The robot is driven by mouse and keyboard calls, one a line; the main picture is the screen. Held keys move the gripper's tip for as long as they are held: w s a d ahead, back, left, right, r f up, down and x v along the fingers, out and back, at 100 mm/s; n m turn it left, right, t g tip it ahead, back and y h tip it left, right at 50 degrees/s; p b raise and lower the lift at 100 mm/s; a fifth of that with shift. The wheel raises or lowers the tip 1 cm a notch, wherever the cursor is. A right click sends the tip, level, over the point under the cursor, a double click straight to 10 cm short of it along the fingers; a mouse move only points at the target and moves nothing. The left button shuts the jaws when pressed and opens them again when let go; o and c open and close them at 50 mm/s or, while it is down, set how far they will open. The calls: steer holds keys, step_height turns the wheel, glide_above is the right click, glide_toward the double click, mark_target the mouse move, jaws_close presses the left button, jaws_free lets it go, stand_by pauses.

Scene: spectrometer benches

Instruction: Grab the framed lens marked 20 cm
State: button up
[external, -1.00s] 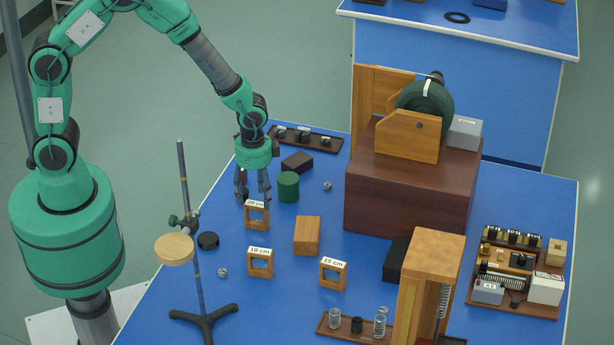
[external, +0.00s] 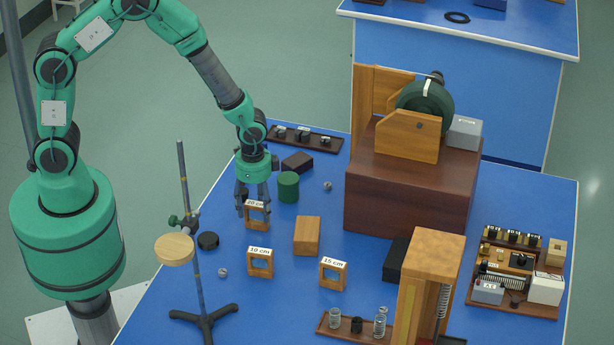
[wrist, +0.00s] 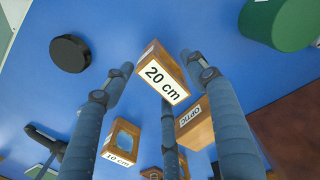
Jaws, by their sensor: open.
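The framed lens marked 20 cm (external: 257,216) is a small wooden frame standing upright on the blue bench, with a white label on top. In the wrist view the 20 cm lens (wrist: 162,79) lies between my spread fingers. My gripper (external: 254,210) points down right at this frame, its fingers around the upper part. In the wrist view my gripper (wrist: 155,75) is open, with a finger on each side and a third below. I cannot tell whether any finger touches the frame. Similar frames marked 10 cm (external: 260,262) and 15 cm (external: 333,273) stand nearer the camera.
A green cylinder (external: 288,187) stands close right of my gripper. A wooden block (external: 307,235) is just right of the 20 cm frame. A black disc (external: 208,240) and a tall stand (external: 197,270) are to the left. A large brown box (external: 410,190) is further right.

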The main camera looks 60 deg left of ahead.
steer(key=c, duration=1.3)
steer(key=shift+r, duration=0.15)
steer(key=shift+r, duration=0.5)
steer(key=shift+s+a+r+p, duration=0.1)
steer(key=shift+s+r+p, duration=0.1)
steer(key=shift+r, duration=0.4)
steer(key=shift+s+a+r+p, duration=0.1)
steer(key=shift+s+r+p, duration=0.1)
steer(key=shift+r, duration=0.4)
steer(key=s+a+r+p, duration=0.1)
steer(key=s+a, duration=0.3)
steer(key=s, duration=1)
steer(key=shift+s+r, duration=0.2)
steer(key=shift+s, duration=0.05)
steer(key=shift+a, duration=0.1)
